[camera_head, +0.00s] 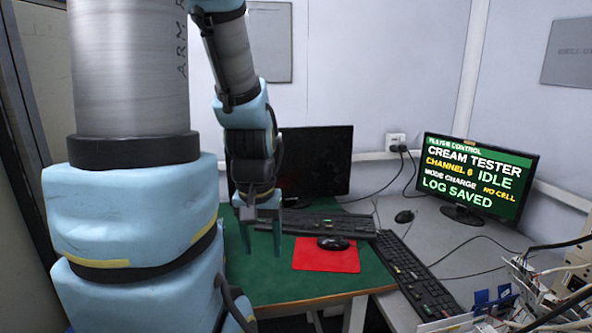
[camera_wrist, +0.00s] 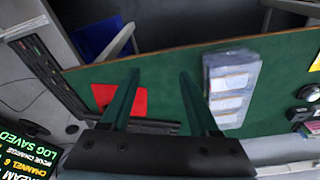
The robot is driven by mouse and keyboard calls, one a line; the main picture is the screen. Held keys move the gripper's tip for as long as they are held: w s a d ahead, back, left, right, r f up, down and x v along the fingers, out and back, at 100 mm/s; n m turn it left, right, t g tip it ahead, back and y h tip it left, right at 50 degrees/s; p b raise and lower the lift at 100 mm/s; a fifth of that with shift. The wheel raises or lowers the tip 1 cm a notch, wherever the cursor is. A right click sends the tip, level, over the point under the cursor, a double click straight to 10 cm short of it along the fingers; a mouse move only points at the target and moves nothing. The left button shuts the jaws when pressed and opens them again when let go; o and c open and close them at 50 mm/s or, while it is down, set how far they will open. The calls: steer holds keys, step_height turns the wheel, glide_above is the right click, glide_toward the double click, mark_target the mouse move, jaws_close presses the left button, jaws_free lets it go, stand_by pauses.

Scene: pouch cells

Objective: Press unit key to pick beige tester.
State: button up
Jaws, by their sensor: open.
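A lit control screen (camera_head: 475,178) at the right of the head view reads "CREAM TESTER", "CHANNEL 6 IDLE", "MODE CHARGE", "NO CELL" and "LOG SAVED". Its corner shows at the lower left of the wrist view (camera_wrist: 28,152). A black keyboard (camera_head: 416,276) with some coloured keys lies slantwise in front of it. Another dark keyboard (camera_head: 312,222) lies before the dark monitor. I cannot read the key labels, so I cannot tell which is the unit key. My gripper (camera_head: 262,238) is open and empty above the green mat, left of both keyboards' middles; its fingers point outward in the wrist view (camera_wrist: 159,78).
A red pad (camera_head: 325,257) bears a black mouse (camera_head: 333,242); another mouse (camera_head: 404,216) lies near the screen. The dark monitor (camera_head: 315,162) stands behind my gripper. Loose wires and hardware (camera_head: 540,300) crowd the right. A pale stack of packs (camera_wrist: 231,88) lies on the green mat (camera_wrist: 280,75).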

jaws_close()
stand_by(1.2)
